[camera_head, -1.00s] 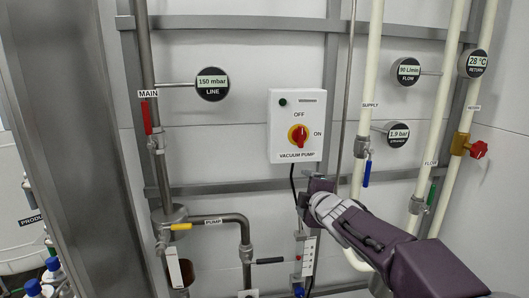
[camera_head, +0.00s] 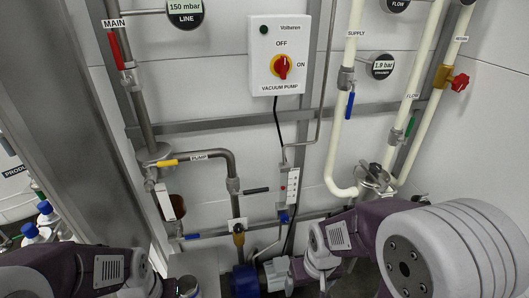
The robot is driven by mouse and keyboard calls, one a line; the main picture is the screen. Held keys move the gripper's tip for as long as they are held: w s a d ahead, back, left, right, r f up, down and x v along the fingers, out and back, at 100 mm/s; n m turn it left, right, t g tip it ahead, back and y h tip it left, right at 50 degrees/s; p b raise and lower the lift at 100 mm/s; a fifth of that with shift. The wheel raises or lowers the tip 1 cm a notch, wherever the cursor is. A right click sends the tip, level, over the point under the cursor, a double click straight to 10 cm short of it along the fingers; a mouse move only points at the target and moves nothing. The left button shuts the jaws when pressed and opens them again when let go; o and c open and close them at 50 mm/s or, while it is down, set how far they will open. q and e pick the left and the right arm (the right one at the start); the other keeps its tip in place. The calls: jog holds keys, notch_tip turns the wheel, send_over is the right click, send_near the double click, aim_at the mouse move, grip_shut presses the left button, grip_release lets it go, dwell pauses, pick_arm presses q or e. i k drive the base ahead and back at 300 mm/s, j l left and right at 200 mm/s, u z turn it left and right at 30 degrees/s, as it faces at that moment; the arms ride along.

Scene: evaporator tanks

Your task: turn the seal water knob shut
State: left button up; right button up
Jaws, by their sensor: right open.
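A small blue knob (camera_head: 285,217) sits at the foot of a narrow white flow meter (camera_head: 292,186) on the wall, below the vacuum pump box. I take it for the seal water knob; no readable label confirms this. My right gripper (camera_head: 308,277) is low in the head view, below and slightly right of the knob and apart from it. It is open and empty, its fingers small and partly hidden by my right wrist.
The vacuum pump box (camera_head: 280,52) has a red and yellow switch. A blue pump (camera_head: 244,281) stands beside my right gripper. A brass valve (camera_head: 238,238) and a blue-handled valve (camera_head: 192,237) are left of the knob. A metal housing (camera_head: 374,181) and cream pipes are right.

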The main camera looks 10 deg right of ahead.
aim_at(284, 217)
jog(key=i+z, duration=0.1)
jog(key=z, duration=0.3)
jog(key=i+l+z, duration=0.1)
jog(key=z, duration=0.3)
jog(key=i+z, duration=0.1)
jog(key=z, duration=0.3)
jog(key=i+z, duration=0.1)
jog(key=z, duration=0.3)
